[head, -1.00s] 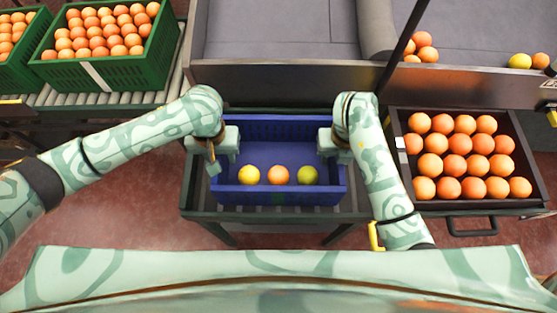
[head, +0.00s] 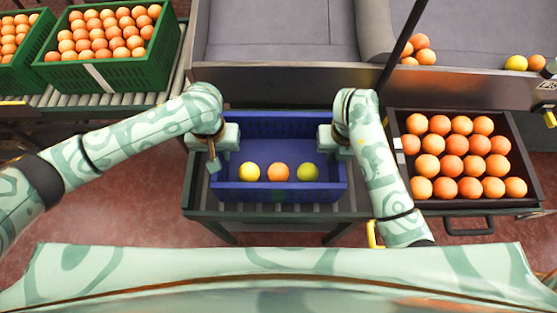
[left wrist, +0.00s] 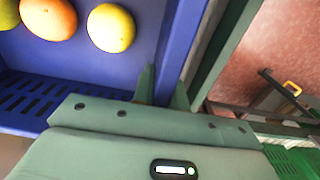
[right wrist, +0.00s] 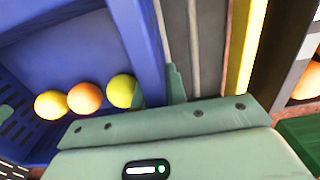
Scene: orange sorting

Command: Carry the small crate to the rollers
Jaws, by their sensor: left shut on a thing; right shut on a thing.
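The small blue crate (head: 240,194) is in the middle of the head view, above or on a dark roller stand; I cannot tell whether it touches the stand. Two yellow fruits and an orange (head: 279,172) lie in a row inside it. My left gripper (head: 222,150) is shut on the crate's left wall, which also shows in the left wrist view (left wrist: 178,40). My right gripper (head: 328,142) is shut on its right wall, seen in the right wrist view (right wrist: 145,45). The crate looks level. A roller conveyor (head: 110,102) is at the upper left.
Green crates (head: 60,74) full of oranges stand on the roller conveyor. A dark tray of oranges (head: 442,204) is close to the right of my right arm. A grey sorting bed (head: 280,35) with a raised front edge lies behind the crate. The stand (head: 203,207) is below.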

